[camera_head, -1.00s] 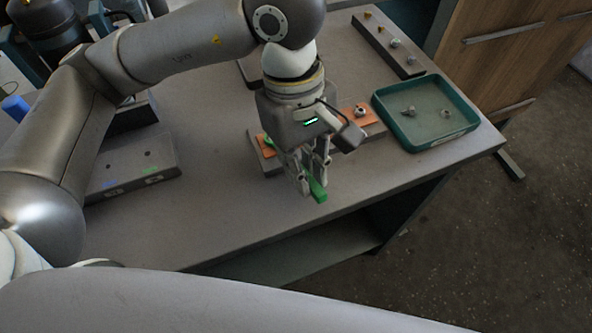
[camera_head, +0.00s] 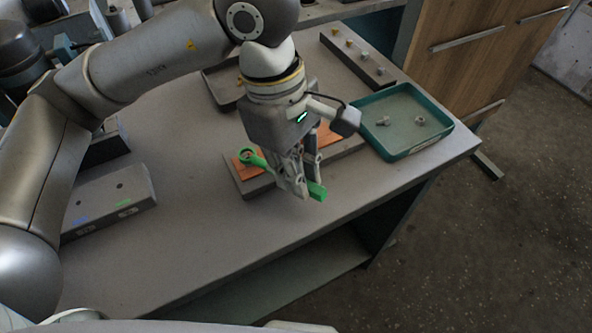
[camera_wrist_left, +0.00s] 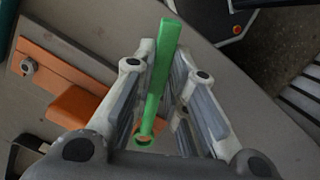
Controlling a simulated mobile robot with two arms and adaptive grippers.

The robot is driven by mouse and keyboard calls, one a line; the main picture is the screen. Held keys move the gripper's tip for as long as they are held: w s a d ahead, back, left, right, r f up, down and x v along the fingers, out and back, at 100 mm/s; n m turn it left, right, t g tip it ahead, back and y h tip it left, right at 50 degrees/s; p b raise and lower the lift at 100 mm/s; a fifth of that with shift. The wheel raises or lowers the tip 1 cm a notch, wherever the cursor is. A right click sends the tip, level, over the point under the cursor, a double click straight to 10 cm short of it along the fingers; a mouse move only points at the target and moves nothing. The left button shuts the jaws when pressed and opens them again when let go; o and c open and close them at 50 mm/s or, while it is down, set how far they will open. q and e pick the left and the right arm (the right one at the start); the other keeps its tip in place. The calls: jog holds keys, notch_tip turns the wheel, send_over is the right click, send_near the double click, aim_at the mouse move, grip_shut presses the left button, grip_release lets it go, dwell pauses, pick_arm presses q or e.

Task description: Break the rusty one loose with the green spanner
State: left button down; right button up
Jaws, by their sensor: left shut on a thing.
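My left gripper (camera_head: 305,188) is shut on the green spanner (camera_head: 317,191), holding it by the handle. The spanner's ring end (camera_head: 247,156) lies over the left part of the orange plate (camera_head: 270,172). A brownish spot shows inside the ring, but I cannot tell whether the ring sits around a bolt head or above it. In the left wrist view the spanner (camera_wrist_left: 158,80) runs between the fingers (camera_wrist_left: 155,95). There a grey bolt (camera_wrist_left: 28,66) stands on the orange plate, away from the spanner. The gripper hides part of the plate in the head view. My right gripper is out of view.
A green tray (camera_head: 447,137) with two small metal parts stands to the right. A dark strip (camera_head: 357,61) with several fasteners is behind it. A grey holder (camera_head: 108,205) with blue and green marks is at the left. The table's front is clear.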

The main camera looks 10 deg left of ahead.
pick_arm(q)
jog(key=shift+r, duration=0.9)
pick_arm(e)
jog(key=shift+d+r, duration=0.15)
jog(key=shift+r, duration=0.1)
pick_arm(q)
jog(key=shift+r+p, duration=1.45)
jog(key=shift+r, duration=1.05)
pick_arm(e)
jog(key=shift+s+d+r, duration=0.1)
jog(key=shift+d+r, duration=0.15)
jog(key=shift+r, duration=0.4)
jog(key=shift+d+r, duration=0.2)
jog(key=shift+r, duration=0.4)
